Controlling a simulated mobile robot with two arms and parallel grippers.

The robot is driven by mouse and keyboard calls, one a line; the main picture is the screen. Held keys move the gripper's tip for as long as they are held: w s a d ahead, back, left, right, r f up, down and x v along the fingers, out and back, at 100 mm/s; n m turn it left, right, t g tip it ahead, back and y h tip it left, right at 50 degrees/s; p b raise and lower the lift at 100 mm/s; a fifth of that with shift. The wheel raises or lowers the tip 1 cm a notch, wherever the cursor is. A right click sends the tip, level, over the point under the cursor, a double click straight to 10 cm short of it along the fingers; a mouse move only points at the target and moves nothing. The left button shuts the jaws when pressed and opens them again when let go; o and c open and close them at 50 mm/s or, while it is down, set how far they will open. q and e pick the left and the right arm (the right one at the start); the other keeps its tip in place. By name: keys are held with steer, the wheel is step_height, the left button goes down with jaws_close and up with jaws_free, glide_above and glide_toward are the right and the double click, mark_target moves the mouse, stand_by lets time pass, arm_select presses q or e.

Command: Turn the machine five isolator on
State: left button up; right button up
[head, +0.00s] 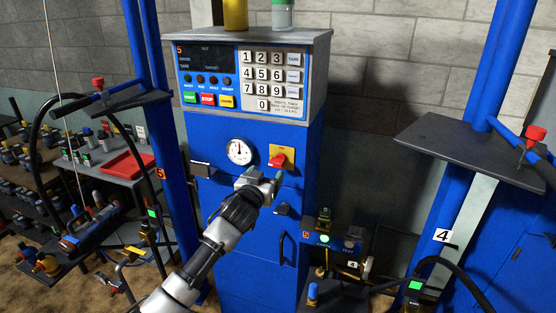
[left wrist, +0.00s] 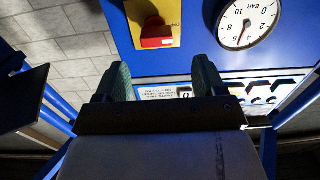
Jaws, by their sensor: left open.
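The machine five isolator is a red handle (head: 278,160) on a yellow plate (head: 290,151), on the blue front of the machine right of the round gauge. In the left wrist view the red handle (left wrist: 156,37) and yellow plate (left wrist: 172,12) are at the top, with the lettering OFF beside the handle. My left gripper (head: 272,182) is just below the isolator in the head view. In the left wrist view its two fingers (left wrist: 162,72) are apart, with nothing between them and the handle beyond their tips. My right gripper is not in view.
The pressure gauge (head: 240,152) is left of the isolator, and a keypad panel (head: 270,78) is above. A black handle (head: 287,248) is lower on the machine. A dark shelf (head: 470,150) on a blue post stands at right. A cluttered bench (head: 120,178) is at left.

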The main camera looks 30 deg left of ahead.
mark_target(276, 164)
arm_select(q)
steer(key=x, duration=0.4)
steer(key=p+x, duration=0.1)
steer(key=x, duration=0.1)
steer(key=shift+w+d, duration=0.1)
steer(key=shift+d, duration=0.2)
steer(key=shift+x, duration=0.95)
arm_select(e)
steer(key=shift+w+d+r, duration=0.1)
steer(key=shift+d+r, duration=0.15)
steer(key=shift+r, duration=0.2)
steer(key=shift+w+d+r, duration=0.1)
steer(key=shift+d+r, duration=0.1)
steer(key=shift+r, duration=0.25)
arm_select(q)
steer(key=shift+a, duration=0.1)
steer(key=c, duration=0.9)
